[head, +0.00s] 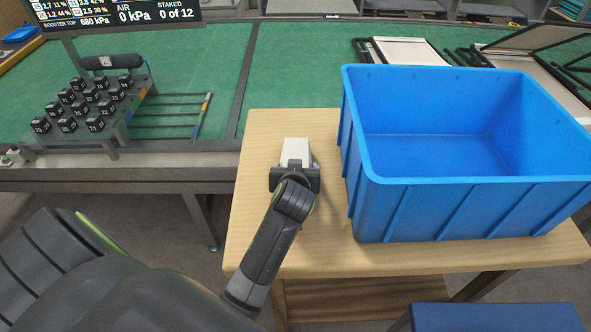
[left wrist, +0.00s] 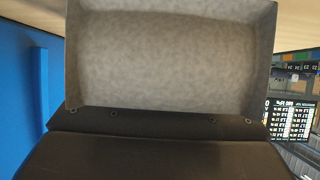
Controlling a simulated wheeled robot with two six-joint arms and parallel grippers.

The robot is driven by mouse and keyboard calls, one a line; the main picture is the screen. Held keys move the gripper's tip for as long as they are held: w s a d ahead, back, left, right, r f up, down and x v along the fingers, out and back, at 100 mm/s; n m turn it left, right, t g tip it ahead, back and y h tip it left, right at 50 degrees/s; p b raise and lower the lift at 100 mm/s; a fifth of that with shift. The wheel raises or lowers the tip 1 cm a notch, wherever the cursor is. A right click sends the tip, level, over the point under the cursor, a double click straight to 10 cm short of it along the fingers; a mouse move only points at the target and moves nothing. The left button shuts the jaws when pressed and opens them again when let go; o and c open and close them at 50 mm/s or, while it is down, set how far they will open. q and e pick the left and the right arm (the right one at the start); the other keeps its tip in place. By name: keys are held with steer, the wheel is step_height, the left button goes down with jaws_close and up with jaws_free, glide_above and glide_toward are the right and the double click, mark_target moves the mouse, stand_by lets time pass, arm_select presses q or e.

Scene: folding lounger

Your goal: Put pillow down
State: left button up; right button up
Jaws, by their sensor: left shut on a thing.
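My left gripper (head: 295,180) is over the wooden table, left of the blue crate. It is shut on a small whitish block-shaped thing (head: 295,152), which I take to be the pillow. In the left wrist view the pillow (left wrist: 170,55) is a large pale grey face filling the upper middle, just beyond the dark gripper body (left wrist: 150,150). The fingertips are hidden. I cannot tell whether the pillow touches the table. My right gripper is not in view.
The blue crate (head: 470,205) stands empty on the right of the wooden table (head: 262,215). Behind is a green-topped bench (head: 290,70) with a rack of black cubes (head: 95,100) at left. Folding lounger frames (head: 405,52) lie at back right. The table's left front is bare.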

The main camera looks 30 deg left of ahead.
arm_select(q)
steer(key=shift+f, duration=0.55)
steer(key=o, duration=1)
steer(key=shift+o, duration=0.2)
steer(key=shift+r, duration=0.2)
